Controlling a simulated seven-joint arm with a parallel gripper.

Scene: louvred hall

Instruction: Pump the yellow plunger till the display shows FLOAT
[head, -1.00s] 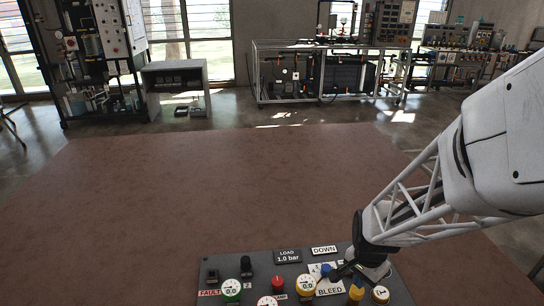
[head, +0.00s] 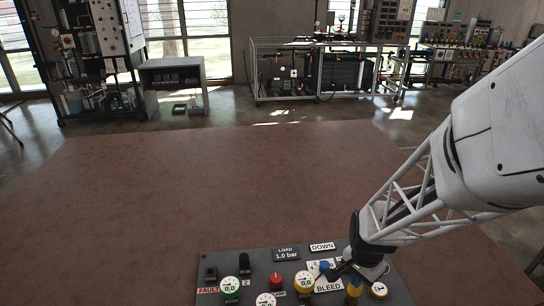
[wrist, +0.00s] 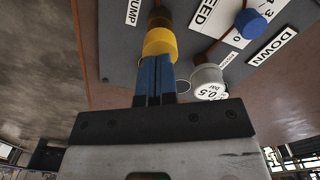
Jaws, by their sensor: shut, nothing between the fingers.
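The grey control panel (head: 262,262) lies at the bottom of the head view. Its display plate reads DOWN (head: 322,246); the DOWN plate also shows in the wrist view (wrist: 272,47). The yellow plunger (head: 355,287) stands near the panel's right side, partly hidden by my gripper. In the wrist view the yellow plunger (wrist: 160,42) is beside the PUMP label (wrist: 132,10). My gripper (wrist: 155,62) is shut and empty, its blue fingertips at the near end of the plunger. I cannot tell whether they touch it. My gripper also shows in the head view (head: 350,271).
A blue knob (head: 325,267) and a BLEED label (head: 328,287) are left of the plunger. A gauge (head: 379,290) is to its right. The brown tabletop (head: 200,190) is bare beyond the panel.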

